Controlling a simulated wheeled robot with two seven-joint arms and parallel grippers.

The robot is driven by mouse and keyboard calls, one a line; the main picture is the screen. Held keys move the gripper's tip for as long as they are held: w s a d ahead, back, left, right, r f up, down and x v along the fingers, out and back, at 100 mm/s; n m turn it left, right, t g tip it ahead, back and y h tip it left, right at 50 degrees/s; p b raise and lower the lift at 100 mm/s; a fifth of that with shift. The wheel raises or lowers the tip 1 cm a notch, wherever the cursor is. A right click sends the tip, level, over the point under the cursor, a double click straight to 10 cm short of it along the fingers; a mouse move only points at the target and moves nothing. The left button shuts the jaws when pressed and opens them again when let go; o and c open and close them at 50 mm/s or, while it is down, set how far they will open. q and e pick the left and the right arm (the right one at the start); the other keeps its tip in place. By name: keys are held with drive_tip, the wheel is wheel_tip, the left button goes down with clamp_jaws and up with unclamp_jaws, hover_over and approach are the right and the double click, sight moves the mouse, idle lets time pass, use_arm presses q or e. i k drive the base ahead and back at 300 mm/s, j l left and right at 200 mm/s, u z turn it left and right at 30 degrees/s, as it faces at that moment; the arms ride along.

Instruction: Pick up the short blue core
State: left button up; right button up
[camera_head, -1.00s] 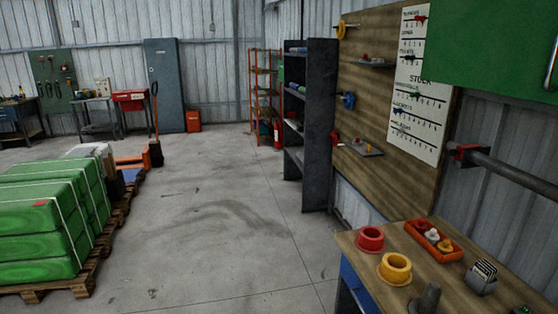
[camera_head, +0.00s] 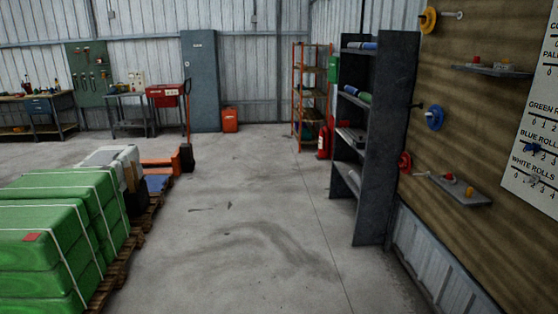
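No short blue core can be made out for certain. A blue roll (camera_head: 362,45) lies on the top of the dark shelf unit (camera_head: 371,150) right of centre. A small blue piece (camera_head: 351,90) lies beside a green roll on the level below; both are too small to judge as cores. A round blue piece (camera_head: 434,117) sits on a peg on the wooden wall board, and a red one (camera_head: 405,162) sits below it. Neither of my grippers is in view.
Strapped green sacks (camera_head: 60,230) on a wooden pallet stand at the left. An orange pallet truck (camera_head: 187,155) is behind them. The wooden board (camera_head: 470,120) covers the right wall. The concrete floor (camera_head: 250,230) between pallet and shelf is clear.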

sight(355, 92)
drive_tip(key=i, duration=1.85)
drive_tip(key=i+j, duration=0.1)
drive_tip(key=i, duration=1.8)
drive_tip(key=l+z, duration=0.05)
drive_tip(key=l, duration=0.05)
